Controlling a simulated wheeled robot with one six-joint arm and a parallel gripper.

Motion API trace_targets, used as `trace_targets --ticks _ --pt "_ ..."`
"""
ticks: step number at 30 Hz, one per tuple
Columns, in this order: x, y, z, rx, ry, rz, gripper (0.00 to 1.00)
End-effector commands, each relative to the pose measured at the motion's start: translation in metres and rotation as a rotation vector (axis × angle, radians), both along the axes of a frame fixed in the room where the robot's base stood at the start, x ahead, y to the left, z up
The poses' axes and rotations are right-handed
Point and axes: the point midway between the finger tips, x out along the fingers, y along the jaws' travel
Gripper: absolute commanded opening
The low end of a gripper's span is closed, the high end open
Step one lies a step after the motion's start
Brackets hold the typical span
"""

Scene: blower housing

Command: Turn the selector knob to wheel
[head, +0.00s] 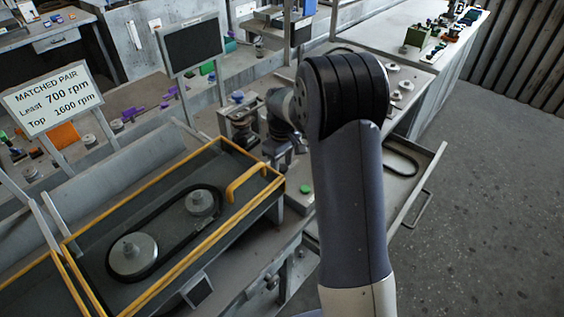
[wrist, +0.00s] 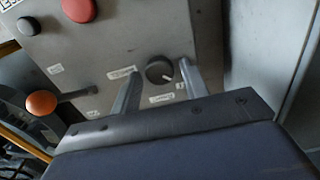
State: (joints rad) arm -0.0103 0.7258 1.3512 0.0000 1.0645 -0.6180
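The selector knob (wrist: 159,71) is a dark round knob on a grey panel in the wrist view. A short white pointer mark on it points to the lower right. My gripper (wrist: 160,75) is open, with one finger on each side of the knob. Gaps show between the fingers and the knob; whether the tips reach its depth I cannot tell. In the head view my arm hides the knob.
A red button (wrist: 79,10), a black button (wrist: 28,26) and an orange ball-ended lever (wrist: 42,103) are left of the knob. In the head view, a yellow-edged guard (head: 245,182) surrounds a belt with two pulleys. A sign (head: 52,98) reads Least 700 rpm, Top 1600 rpm.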

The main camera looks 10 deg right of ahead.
Motion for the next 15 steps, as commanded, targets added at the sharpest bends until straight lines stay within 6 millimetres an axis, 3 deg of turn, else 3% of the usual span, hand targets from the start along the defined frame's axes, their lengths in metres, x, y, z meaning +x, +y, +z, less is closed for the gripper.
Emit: trace_targets --ticks 12,15 --pt "0.0000 0.0001 0.0004 0.000 0.000 0.000 0.08" --pt "0.0001 0.0001 0.0004 0.000 0.000 -0.001 0.07"
